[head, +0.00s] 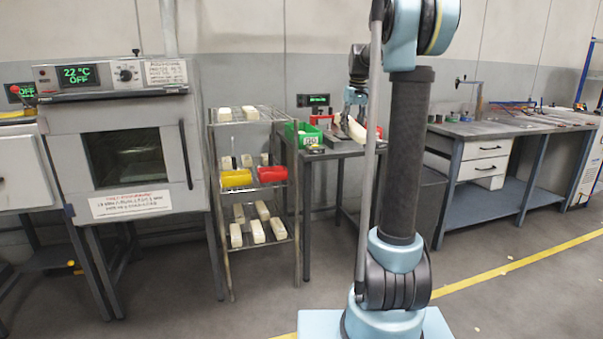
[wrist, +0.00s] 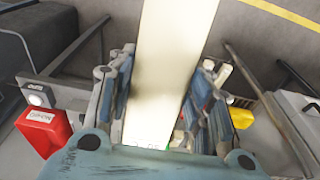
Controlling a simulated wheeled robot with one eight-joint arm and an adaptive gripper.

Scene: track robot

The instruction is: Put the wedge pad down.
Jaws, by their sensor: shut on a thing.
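The wedge pad (wrist: 168,70) is a long cream-white block. It fills the middle of the wrist view and runs from the top edge down between the fingers. My gripper (wrist: 160,95) is shut on it, with one finger on each side. In the head view my gripper (head: 352,108) is above the small dark table (head: 345,151), and the pad (head: 351,128) hangs tilted below it. My own arm hides part of that area, and I cannot tell whether the pad touches anything beneath.
On the small table are a green bin (head: 302,133) and red items, partly hidden. To its left a wire rack (head: 264,206) holds several cream pads, a yellow piece (head: 236,178) and a red piece (head: 272,174). An oven (head: 125,140) stands further left; a workbench (head: 505,128) stands right.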

